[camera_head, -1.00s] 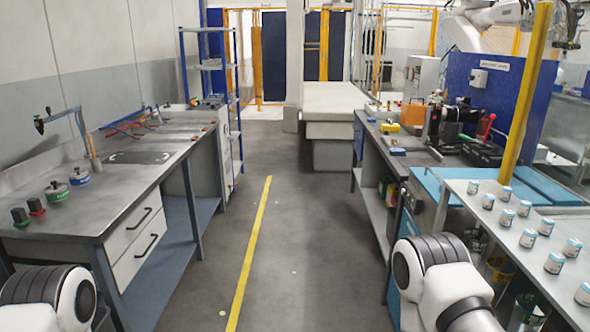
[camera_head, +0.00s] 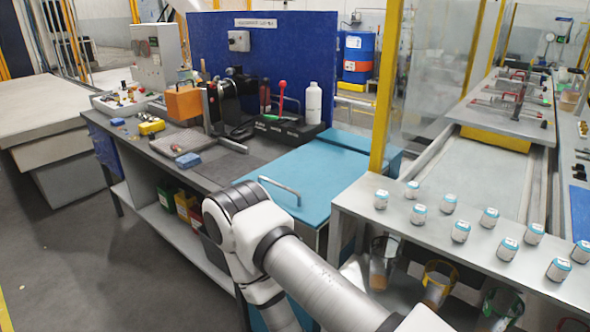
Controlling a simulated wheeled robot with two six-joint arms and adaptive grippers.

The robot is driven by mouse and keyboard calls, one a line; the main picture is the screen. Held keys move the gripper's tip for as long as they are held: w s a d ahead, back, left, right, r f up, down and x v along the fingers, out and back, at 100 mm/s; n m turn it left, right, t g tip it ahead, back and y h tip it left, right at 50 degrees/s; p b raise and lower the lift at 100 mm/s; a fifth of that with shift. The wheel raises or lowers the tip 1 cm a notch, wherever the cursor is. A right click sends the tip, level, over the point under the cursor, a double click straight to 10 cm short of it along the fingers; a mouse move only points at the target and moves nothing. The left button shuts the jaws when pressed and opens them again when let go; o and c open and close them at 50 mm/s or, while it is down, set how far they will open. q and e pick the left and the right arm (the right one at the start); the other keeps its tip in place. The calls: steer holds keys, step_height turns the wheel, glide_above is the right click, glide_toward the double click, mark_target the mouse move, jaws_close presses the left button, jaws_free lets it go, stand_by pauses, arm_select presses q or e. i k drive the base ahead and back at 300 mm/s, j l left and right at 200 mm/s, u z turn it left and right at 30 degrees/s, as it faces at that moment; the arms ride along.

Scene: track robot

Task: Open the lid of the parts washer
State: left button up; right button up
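The parts washer is the teal box between the workbench and the shelf of cans. Its flat teal lid (camera_head: 312,172) lies level and looks closed. A pale bar handle (camera_head: 280,188) runs along the lid's front left part. A teal section (camera_head: 362,146) continues behind the lid. My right arm rises in front of the washer and hides much of its front; its gripper is out of the picture. My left arm and gripper are not in view.
A grey shelf (camera_head: 345,208) with several small cans (camera_head: 461,231) adjoins the washer on the right, near a yellow post (camera_head: 387,95). On the left, the workbench carries a black machine (camera_head: 222,103), a white bottle (camera_head: 313,104) and an orange box (camera_head: 184,103). Floor is clear at lower left.

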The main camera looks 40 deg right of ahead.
mark_target(304, 182)
steer(key=i+j+z, duration=0.2)
steer(key=z, duration=0.3)
steer(key=i+j+z, duration=0.35)
steer(key=z, duration=0.15)
steer(key=i+j+z, duration=0.25)
steer(key=j+z, duration=0.25)
steer(key=i+j+z, duration=0.15)
steer(key=j+z, duration=0.85)
steer(key=i+j+z, duration=0.15)
steer(key=i+z, duration=0.15)
